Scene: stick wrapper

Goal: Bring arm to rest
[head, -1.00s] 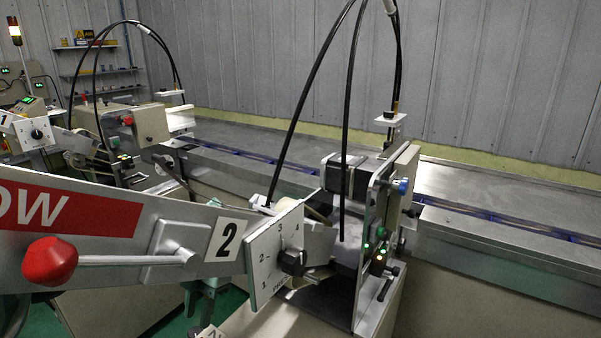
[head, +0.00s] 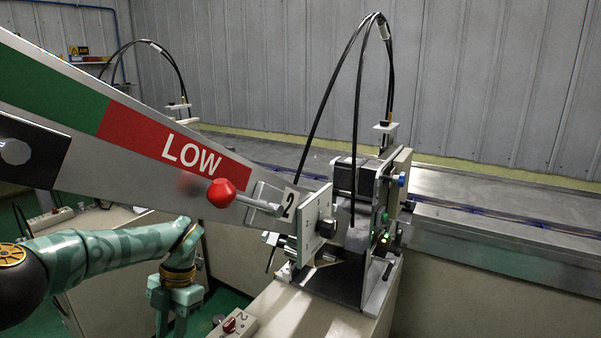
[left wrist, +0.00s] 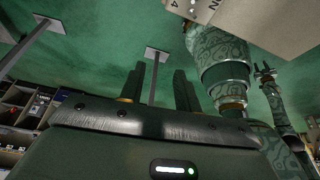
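My left arm (head: 100,252), teal with gold joints, comes in from the left in the head view. It bends down at the wrist beside the machine, and its end section (head: 175,290) hangs over the green floor. In the left wrist view the two dark fingers of my left gripper (left wrist: 157,88) stand apart with nothing between them. My right arm is outside the head view. At the right of the left wrist view, a patterned arm ends in a small gripper (left wrist: 264,69) with its prongs apart and empty; it appears to be my right one.
A long sloping machine arm marked LOW (head: 190,153), with a red knob (head: 221,193), crosses above my left arm. The wrapper head (head: 355,220) and a metal conveyor (head: 490,215) stand to the right. A small control box (head: 235,323) is at the bottom. Green floor (left wrist: 80,75) lies around the left gripper.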

